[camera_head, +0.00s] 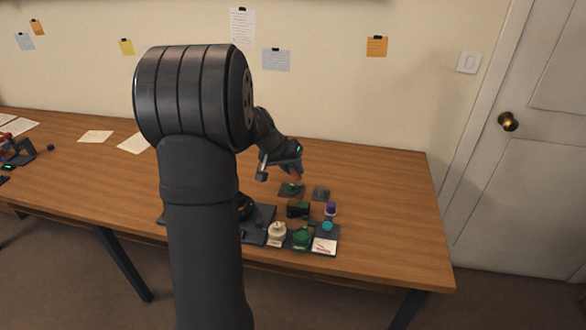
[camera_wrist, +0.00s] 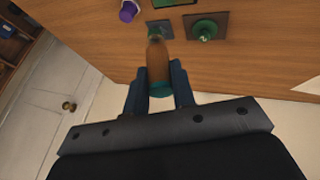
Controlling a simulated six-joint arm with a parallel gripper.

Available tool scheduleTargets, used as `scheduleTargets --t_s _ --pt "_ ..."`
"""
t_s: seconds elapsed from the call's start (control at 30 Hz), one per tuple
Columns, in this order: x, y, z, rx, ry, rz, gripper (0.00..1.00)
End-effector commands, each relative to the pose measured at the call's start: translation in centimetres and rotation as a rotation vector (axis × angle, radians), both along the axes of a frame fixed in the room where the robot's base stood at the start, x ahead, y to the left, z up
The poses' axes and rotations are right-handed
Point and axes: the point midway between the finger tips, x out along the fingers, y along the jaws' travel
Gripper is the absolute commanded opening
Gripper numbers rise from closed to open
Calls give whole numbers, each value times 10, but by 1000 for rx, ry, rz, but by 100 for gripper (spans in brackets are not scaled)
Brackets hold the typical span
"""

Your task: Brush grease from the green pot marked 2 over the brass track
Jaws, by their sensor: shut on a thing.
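My gripper (camera_wrist: 160,84) is shut on a brush-like tool (camera_wrist: 157,60) with a brown tapered body and a teal end. In the head view my gripper (camera_head: 292,168) is above the table, behind the small parts. A green pot (camera_head: 302,238) stands at the table's front, right of a cream pot (camera_head: 277,230). A second green round piece (camera_head: 291,189) sits on a dark square pad below my gripper; it also shows in the wrist view (camera_wrist: 205,30). No number is legible on either green piece. I cannot make out the brass track; my arm hides part of the dark tray (camera_head: 262,219).
An empty-looking dark square pad (camera_head: 321,193) lies right of the green piece. A purple-topped item (camera_head: 331,208), a teal piece (camera_head: 327,226) and a white card (camera_head: 324,246) are at the front right. The table (camera_head: 390,200) is clear toward its right end.

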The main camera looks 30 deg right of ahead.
Motion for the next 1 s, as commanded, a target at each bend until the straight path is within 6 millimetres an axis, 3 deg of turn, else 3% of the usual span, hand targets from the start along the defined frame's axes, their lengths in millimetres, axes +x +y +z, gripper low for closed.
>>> scheduleTargets --t_s 0.07,0.27,1.0 --pt "1 0 7 -2 -3 -1 0" --pt "0 0 1 0 0 0 0" --pt "0 0 -62 0 1 -1 0"
